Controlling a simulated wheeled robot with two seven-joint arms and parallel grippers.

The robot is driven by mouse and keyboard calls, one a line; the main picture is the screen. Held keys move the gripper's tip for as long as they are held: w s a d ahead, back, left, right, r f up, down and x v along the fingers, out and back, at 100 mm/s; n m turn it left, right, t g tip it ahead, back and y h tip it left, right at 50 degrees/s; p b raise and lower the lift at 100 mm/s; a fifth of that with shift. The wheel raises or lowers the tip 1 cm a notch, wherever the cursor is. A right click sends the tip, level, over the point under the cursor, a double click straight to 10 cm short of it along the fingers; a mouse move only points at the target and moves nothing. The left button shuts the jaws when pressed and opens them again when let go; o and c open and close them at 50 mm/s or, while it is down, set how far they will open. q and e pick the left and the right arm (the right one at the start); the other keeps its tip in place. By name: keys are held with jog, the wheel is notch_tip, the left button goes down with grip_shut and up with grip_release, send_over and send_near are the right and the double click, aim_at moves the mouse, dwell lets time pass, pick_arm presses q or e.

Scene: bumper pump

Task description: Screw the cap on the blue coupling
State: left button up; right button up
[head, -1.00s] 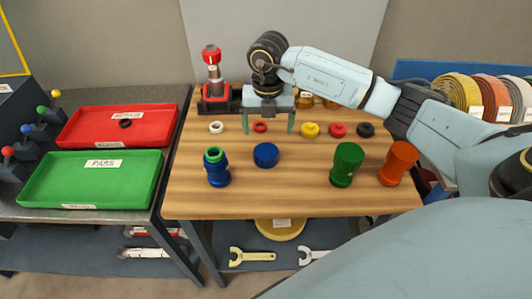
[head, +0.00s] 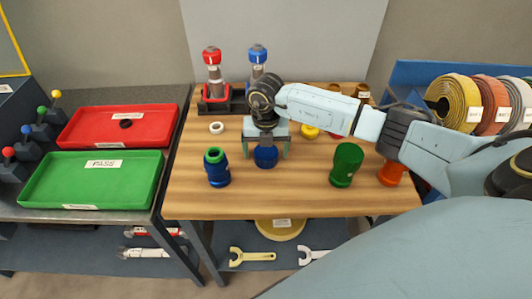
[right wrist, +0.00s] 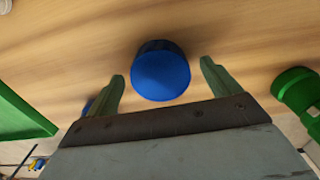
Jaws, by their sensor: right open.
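The blue cap (head: 265,158) sits on the wooden table, and it also shows in the right wrist view (right wrist: 161,75). The blue coupling (head: 217,172) stands upright to its left, with a green ring at its open top. My right gripper (head: 265,151) is open, with one finger on each side of the blue cap. In the right wrist view, gaps show between the cap and both fingers of that gripper (right wrist: 163,72). A sliver of blue behind the left finger there may be the coupling. My left gripper is not in view.
A green coupling (head: 346,165) and an orange one (head: 391,173) stand to the right. A white ring (head: 217,128) and yellow cap (head: 310,132) lie farther back. Red-topped (head: 212,60) and blue-topped (head: 257,56) fittings stand at the rear. Green (head: 60,200) and red (head: 90,136) trays are left.

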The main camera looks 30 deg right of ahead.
aim_at(266, 151)
jog(key=shift+f, duration=0.6)
jog(key=shift+c, duration=0.4)
jog(key=c, duration=1)
jog(key=shift+r, duration=0.1)
notch_tip(266, 151, up, 10)
jog(key=shift+f, duration=0.1)
